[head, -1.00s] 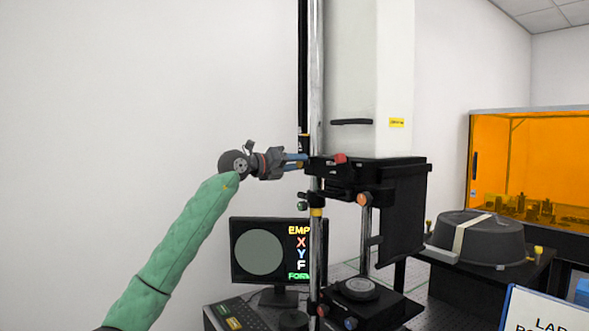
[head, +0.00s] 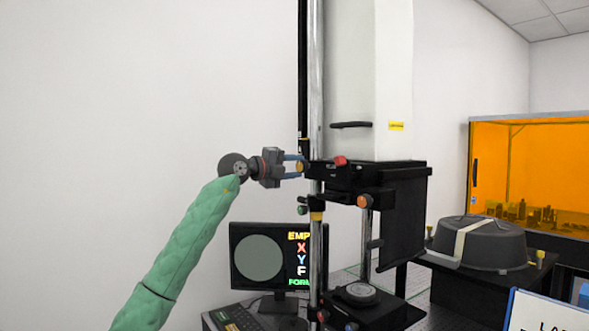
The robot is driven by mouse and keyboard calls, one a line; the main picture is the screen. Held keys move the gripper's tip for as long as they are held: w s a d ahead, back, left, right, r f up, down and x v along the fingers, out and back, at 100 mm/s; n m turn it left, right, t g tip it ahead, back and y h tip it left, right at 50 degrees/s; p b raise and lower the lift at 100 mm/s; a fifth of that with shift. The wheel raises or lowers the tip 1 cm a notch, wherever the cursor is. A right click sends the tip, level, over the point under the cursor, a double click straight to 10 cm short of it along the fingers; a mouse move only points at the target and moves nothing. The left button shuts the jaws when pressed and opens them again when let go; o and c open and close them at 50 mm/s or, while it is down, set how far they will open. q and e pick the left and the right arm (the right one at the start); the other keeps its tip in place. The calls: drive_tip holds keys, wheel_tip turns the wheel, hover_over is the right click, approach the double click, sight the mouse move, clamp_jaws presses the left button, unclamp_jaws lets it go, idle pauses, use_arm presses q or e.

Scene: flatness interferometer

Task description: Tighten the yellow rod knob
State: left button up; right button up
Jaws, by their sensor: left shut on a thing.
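The yellow rod knob (head: 299,167) sticks out from the left side of the black clamp block (head: 345,176) on the chrome rod (head: 316,90). My left gripper (head: 297,166) comes in level from the left. Its two blue fingers are shut on the knob, one above and one below, and partly cover it. My right gripper is not in view.
An orange knob (head: 363,201) and a green knob (head: 302,210) sit lower on the stand. A monitor (head: 234,262) stands below my left arm. A dark round tub (head: 478,243) and an orange enclosure (head: 535,165) are at right. The left wall area is clear.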

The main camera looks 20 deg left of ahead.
use_arm(q)
drive_tip(key=shift+a, duration=0.1)
idle(0.4)
drive_tip(key=o, duration=0.8)
drive_tip(key=shift+o, duration=0.9)
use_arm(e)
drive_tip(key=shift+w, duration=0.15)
use_arm(q)
drive_tip(key=shift+s, duration=0.1)
drive_tip(key=shift+s+a+f+b, duration=0.15)
drive_tip(key=shift+s+a+b, duration=0.05)
drive_tip(key=shift+a+b, duration=0.1)
drive_tip(key=b+v, duration=0.2)
drive_tip(key=v, duration=0.5)
drive_tip(key=shift+b, duration=0.4)
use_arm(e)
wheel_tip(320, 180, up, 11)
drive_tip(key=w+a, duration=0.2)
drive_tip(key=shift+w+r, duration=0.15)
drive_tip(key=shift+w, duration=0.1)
